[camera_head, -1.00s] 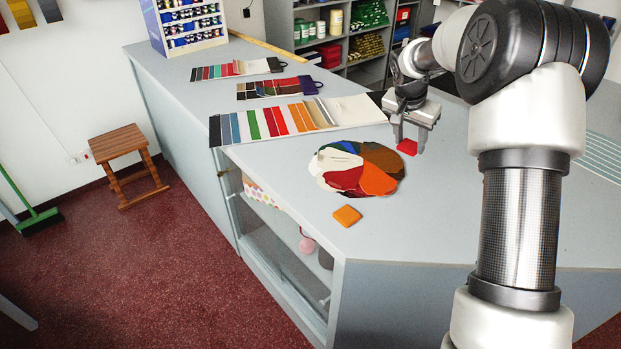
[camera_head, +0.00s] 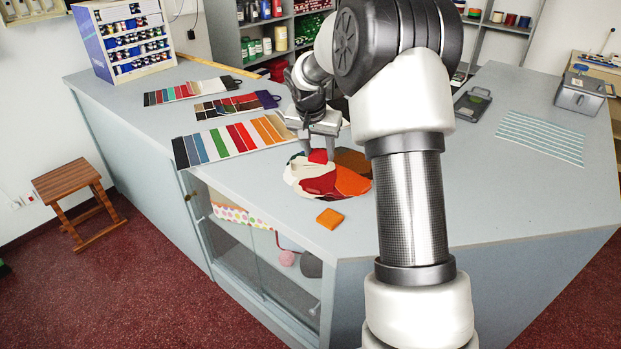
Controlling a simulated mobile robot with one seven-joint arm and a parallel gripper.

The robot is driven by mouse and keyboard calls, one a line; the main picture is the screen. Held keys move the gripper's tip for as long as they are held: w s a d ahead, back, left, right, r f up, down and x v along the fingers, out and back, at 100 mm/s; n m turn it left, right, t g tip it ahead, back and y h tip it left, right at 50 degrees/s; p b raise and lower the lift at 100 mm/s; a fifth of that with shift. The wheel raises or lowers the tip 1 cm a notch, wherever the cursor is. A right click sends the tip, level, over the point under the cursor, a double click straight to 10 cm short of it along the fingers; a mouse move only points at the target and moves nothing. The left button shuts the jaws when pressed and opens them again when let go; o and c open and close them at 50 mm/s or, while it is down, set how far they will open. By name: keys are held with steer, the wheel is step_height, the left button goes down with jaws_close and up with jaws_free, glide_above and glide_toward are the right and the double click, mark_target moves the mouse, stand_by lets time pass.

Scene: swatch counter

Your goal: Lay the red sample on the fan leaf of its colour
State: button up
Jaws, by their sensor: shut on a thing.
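My gripper (camera_head: 318,154) points down over the back part of the round colour fan (camera_head: 300,174). It is shut on the red sample (camera_head: 318,156), which shows between its two fingers. Whether the sample touches the fan is hard to tell. The fan lies on the counter with a cream leaf at the left, a dark red leaf (camera_head: 319,185) at the front, an orange leaf (camera_head: 353,182) at the right and a brown leaf (camera_head: 354,160) behind that. The fan's back leaves are mostly hidden by my gripper and the sample.
An orange sample (camera_head: 330,218) lies on the counter (camera_head: 420,220) in front of the fan. Several swatch cards (camera_head: 229,139) lie behind at the left. A striped mat (camera_head: 540,138), a dark clipboard-like item (camera_head: 472,104) and a grey box (camera_head: 580,94) are at the right.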

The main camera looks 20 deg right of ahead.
step_height(320, 180, down, 8)
steer(key=shift+r, duration=0.1)
stand_by(0.4)
steer(key=o, duration=1)
